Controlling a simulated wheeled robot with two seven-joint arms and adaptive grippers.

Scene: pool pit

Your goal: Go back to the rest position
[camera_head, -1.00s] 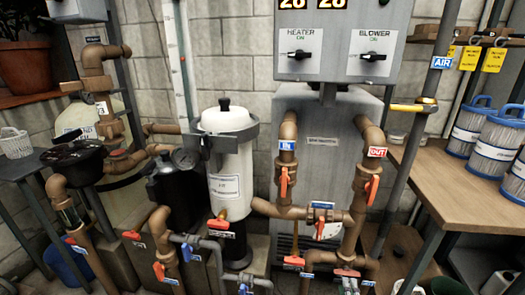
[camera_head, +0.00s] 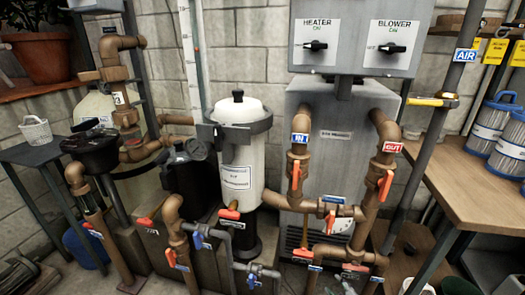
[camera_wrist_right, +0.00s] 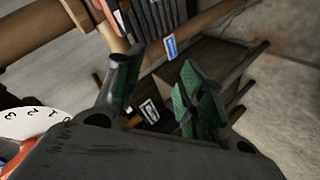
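My right gripper (camera_wrist_right: 158,90) shows in the right wrist view. Its two green-padded fingers stand apart, and I see nothing held between them. Behind the fingers are a small blue tag (camera_wrist_right: 170,46) and a white-and-black tag (camera_wrist_right: 149,111). A white dial with digits (camera_wrist_right: 32,121) and an orange part (camera_wrist_right: 18,160) show close by at the lower left. Neither of my grippers shows in the head view, and my left gripper is in no frame.
A white filter canister (camera_head: 238,150) stands among brown pipes with orange valve handles. The grey heater box (camera_head: 337,120) is behind, below a panel (camera_head: 352,30) with HEATER and BLOWER knobs. A wooden bench (camera_head: 452,165) with filter cartridges (camera_head: 487,128) is at the right, a dark side table (camera_head: 38,153) at the left.

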